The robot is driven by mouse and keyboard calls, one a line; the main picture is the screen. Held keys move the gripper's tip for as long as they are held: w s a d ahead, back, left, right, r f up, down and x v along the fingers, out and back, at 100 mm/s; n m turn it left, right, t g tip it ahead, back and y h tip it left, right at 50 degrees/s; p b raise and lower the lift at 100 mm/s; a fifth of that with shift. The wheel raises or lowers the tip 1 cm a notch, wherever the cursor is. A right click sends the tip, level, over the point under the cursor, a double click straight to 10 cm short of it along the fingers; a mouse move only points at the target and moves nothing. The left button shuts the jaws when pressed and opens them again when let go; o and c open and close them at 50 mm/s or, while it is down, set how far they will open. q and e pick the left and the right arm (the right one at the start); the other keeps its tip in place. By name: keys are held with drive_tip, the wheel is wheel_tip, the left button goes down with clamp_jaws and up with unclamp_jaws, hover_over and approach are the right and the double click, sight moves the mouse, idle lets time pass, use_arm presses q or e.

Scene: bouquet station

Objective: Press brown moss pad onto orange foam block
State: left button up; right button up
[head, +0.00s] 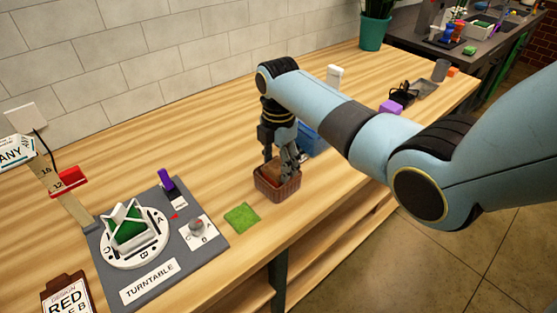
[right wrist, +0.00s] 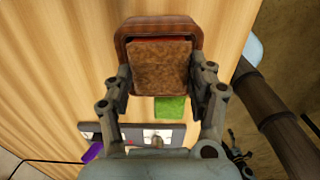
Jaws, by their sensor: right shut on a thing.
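The brown moss pad (right wrist: 160,66) is a flat, speckled square between the two fingers of my right gripper (right wrist: 162,82) in the right wrist view. My right gripper is shut on it. The pad is over or in the mouth of a reddish-brown basket (right wrist: 158,23). A thin red-orange strip (right wrist: 160,39) shows between the pad's far edge and the basket rim; it may be the orange foam block, mostly hidden under the pad. In the head view, my right gripper (head: 284,168) points down into the basket (head: 277,187). Whether pad and foam touch, I cannot tell.
A green moss square (head: 241,215) lies just left of the basket. The grey turntable board (head: 152,255) is further left. A blue container (head: 312,139) stands close behind my gripper. A purple block (head: 390,107) is further right. The table's front edge is near the basket.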

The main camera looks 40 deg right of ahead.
idle(0.3)
drive_tip(key=o, duration=1.2)
drive_tip(key=shift+r+p, duration=0.45)
drive_tip(key=shift+r, duration=2.5)
